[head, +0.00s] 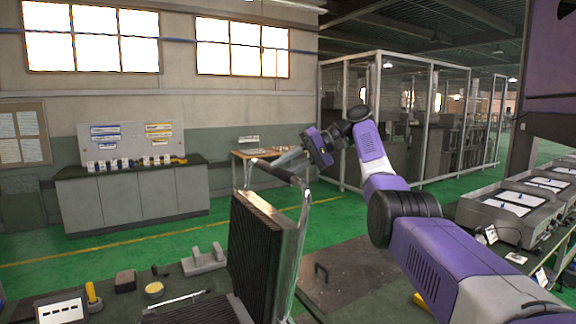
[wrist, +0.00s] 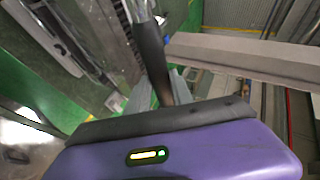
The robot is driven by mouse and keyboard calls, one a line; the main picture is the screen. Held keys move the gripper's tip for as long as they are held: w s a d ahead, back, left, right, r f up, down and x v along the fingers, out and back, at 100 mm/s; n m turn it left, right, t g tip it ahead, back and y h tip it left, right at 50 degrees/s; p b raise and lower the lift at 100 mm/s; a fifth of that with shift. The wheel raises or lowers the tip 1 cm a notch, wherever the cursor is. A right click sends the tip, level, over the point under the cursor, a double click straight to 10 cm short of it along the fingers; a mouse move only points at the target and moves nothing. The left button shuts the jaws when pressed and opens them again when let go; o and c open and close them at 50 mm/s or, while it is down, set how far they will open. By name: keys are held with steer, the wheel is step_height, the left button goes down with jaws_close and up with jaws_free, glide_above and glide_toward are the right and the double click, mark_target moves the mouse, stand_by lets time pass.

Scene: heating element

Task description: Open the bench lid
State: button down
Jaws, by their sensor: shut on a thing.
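The bench lid (head: 262,245) is a dark ribbed slab with a metal rim. It stands raised, close to upright, over a dark ribbed lower plate (head: 195,311) at the bottom of the head view. Metal arms at its sides carry a black handle bar (head: 272,171) at the top. My gripper (head: 284,160) reaches in from the right and is shut on this handle. In the wrist view the black handle (wrist: 152,58) runs between the grey fingers of my gripper (wrist: 160,90). The fingertips are partly hidden by the handle and the gripper body.
Small tools and a yellow-handled item (head: 93,297) lie on the bench left of the lid. A dark flat plate (head: 350,275) lies to the right. A grey cabinet (head: 135,200) stands at the far wall. Trays (head: 510,212) stand at right. Green floor between is open.

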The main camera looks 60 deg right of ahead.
steer(key=shift+s+f, duration=0.1)
steer(key=shift+f, duration=0.95)
steer(key=c, duration=1.1)
jaws_free()
steer(key=shift+r, duration=0.15)
steer(key=shift+r, duration=0.3)
steer(key=v, duration=0.7)
steer(key=shift+s+d+r, duration=0.15)
steer(key=shift+d, duration=0.1)
